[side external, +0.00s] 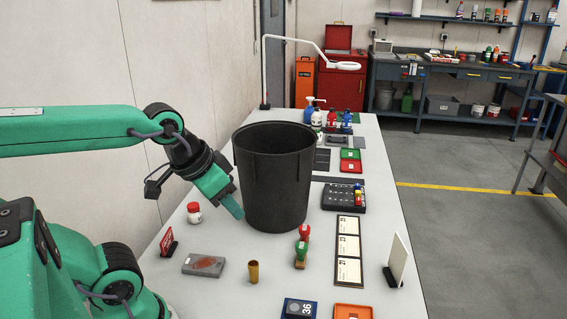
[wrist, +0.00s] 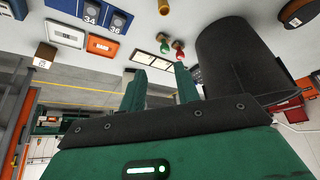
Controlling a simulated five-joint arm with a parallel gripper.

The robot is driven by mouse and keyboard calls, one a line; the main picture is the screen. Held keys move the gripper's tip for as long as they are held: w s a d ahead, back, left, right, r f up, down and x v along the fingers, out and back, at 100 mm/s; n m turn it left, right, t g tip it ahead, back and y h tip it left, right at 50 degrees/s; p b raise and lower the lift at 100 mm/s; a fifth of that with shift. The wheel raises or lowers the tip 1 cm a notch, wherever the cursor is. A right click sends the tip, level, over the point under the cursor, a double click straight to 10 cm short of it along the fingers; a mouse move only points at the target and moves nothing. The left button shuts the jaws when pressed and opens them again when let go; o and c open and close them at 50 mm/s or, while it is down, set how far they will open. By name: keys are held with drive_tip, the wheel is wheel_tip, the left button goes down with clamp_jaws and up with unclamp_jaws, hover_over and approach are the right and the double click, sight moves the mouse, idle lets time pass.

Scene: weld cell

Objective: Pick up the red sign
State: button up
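The red sign (side external: 168,242) is a small tilted plate with white lettering. It stands near the table's left edge in the side external view. I cannot make it out in the wrist view. My gripper (side external: 230,205) is above the table beside the black bin, to the right of the sign and farther back. It is apart from the sign. In the wrist view my gripper (wrist: 160,82) has its two green fingers spread with nothing between them.
The large black bin (side external: 273,180) stands close to my gripper's right.

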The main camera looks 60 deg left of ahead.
drive_tip(key=w+a+f+n+g+y, duration=0.1)
drive_tip(key=a+f+n+g, duration=0.15)
drive_tip(key=a, duration=0.45)
drive_tip(key=n+g+h, duration=0.1)
drive_tip(key=n+g, duration=0.2)
drive_tip(key=n, duration=0.5)
hover_over(169, 247)
wheel_tip(169, 247, down, 13)
drive_tip(key=shift+w+a+m, duration=0.15)
drive_tip(key=shift+m, duration=0.1)
drive_tip(key=shift+f, duration=0.15)
drive_tip(key=shift+f, duration=1.2)
drive_tip(key=shift+f, duration=0.1)
drive_tip(key=shift+a+f, duration=0.15)
drive_tip(key=shift+f, duration=2.35)
